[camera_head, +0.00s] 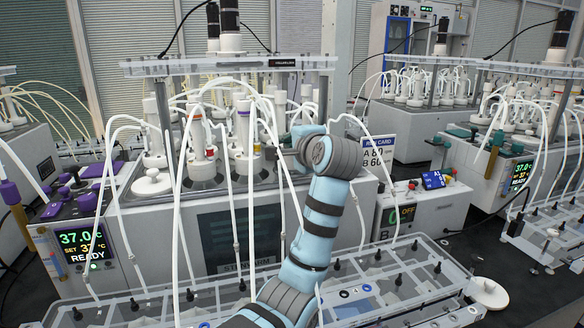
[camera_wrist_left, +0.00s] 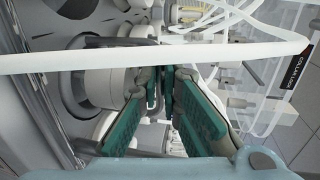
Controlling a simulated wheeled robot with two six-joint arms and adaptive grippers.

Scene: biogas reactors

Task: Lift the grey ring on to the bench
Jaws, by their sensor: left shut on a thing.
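My left gripper (camera_head: 300,136) is at the reactor row in the head view, and its fingers are mostly hidden behind my wrist. In the left wrist view the green-padded fingers (camera_wrist_left: 163,92) are close together on a thin dark grey piece (camera_wrist_left: 158,58), which I take to be part of the grey ring. Most of it is hidden by the fingers and a white tube. Pale round fittings lie just left of the fingers there. The dark bench (camera_head: 535,287) shows at the lower right of the head view. My right gripper is not in view.
White tubes (camera_head: 178,225) loop around my arm, and one crosses the left wrist view (camera_wrist_left: 150,57). A clear rack (camera_head: 385,262) lies in front of the reactor bath (camera_head: 240,235). A clear top plate (camera_head: 228,65) hangs above. A white lid (camera_head: 487,291) lies at lower right.

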